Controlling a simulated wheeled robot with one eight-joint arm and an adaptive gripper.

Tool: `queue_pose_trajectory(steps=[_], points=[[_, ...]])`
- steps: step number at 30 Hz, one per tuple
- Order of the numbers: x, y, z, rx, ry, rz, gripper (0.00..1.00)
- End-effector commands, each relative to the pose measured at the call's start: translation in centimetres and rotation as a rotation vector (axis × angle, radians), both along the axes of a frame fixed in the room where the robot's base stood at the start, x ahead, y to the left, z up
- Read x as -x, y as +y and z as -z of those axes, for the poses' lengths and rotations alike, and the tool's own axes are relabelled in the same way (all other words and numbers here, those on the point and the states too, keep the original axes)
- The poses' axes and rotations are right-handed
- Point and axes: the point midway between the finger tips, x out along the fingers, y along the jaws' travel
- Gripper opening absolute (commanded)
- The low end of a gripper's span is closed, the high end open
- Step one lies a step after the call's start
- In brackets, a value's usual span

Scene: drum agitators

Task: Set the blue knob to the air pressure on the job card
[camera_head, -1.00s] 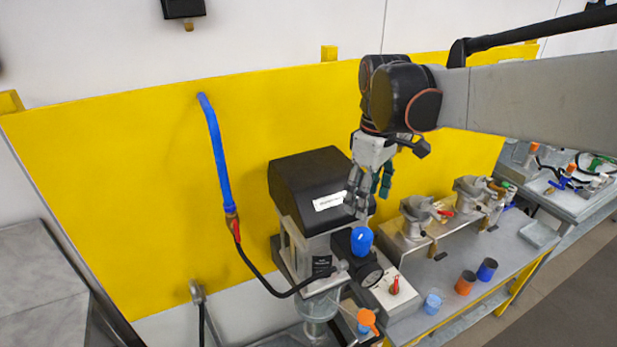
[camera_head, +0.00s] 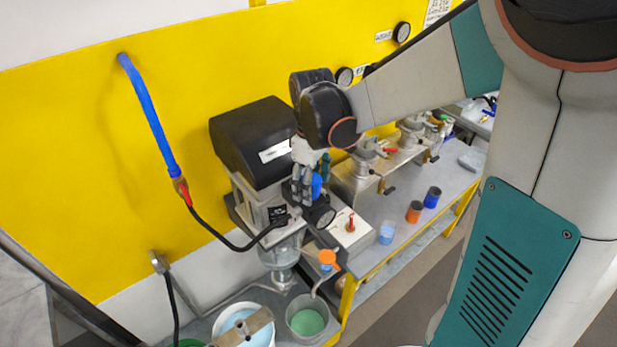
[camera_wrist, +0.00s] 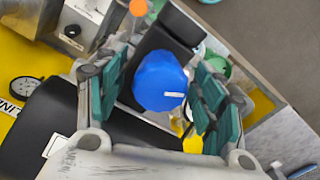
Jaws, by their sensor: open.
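The blue knob (camera_head: 317,185) is on the front of the black-topped machine (camera_head: 252,140), partly hidden by my gripper (camera_head: 309,184). In the wrist view, the blue knob (camera_wrist: 158,80) lies between the green-padded fingers of my gripper (camera_wrist: 160,92). The fingers are open, with a visible gap on each side of the knob. A short white mark on the knob points right in that view.
A blue hose (camera_head: 150,115) with a red valve (camera_head: 182,190) feeds the machine. An open pot (camera_head: 307,318) stands below.

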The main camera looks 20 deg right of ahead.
Motion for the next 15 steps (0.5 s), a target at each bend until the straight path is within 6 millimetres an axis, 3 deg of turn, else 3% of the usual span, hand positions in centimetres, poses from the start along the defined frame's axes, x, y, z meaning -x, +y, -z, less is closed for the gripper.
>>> queue_pose_trajectory(steps=[5,11,15], points=[[0.0,0.0,0.0,0.0,0.0,0.0,0.63],[0.01,-0.01,-0.01,0.0,0.0,0.0,0.2],[0.01,-0.01,-0.02,0.0,0.0,0.0,0.16]])
